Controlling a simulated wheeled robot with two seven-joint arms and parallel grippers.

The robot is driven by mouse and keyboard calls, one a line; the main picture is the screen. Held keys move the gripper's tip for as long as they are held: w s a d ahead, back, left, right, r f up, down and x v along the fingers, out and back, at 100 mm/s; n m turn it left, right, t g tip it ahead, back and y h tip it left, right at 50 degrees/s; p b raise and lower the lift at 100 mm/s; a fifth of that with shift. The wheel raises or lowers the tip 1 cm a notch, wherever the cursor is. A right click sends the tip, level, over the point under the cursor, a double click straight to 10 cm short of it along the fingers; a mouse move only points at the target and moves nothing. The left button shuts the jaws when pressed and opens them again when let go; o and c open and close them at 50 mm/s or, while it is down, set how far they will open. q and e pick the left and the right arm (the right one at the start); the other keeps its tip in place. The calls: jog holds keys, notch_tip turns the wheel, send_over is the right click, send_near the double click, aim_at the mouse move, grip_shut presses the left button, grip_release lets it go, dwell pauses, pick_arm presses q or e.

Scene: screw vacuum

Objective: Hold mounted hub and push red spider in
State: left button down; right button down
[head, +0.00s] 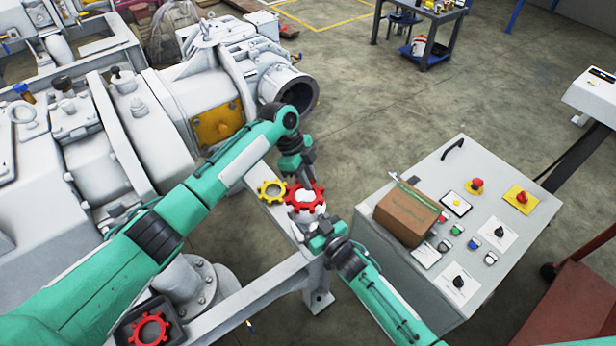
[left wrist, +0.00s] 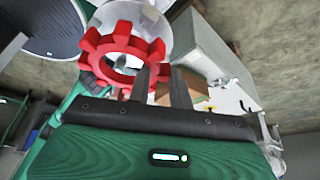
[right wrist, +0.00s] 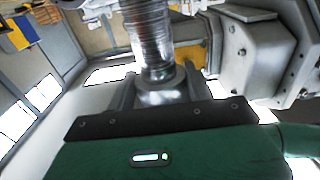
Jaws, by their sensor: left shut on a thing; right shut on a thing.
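A red toothed spider (head: 291,202) sits at the white hub (head: 304,215) near the frame's end. My left gripper (head: 308,181) reaches down from above and is shut on the rim of this spider. In the left wrist view the red spider (left wrist: 92,62) is large, with a pale round part behind its opening. My right gripper (head: 314,226) is at the near side of the hub, below the spider. In the right wrist view its fingers (right wrist: 160,95) are closed around the shiny metal hub (right wrist: 160,72). The head view does not show how deep the spider sits.
Another red spider (head: 140,324) is in a dark tray at the lower left. A control box (head: 390,255) with buttons and a cardboard box (head: 408,213) stands on the right. Large pump (head: 195,95) at left.

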aim_at(313, 195)
pick_arm(q)
jog(key=shift+f, duration=1.6)
dwell(1.2)
jog(key=c, duration=1.2)
grip_release()
jog(key=v, duration=1.2)
pick_arm(e)
jog(key=shift+c, duration=2.4)
grip_release()
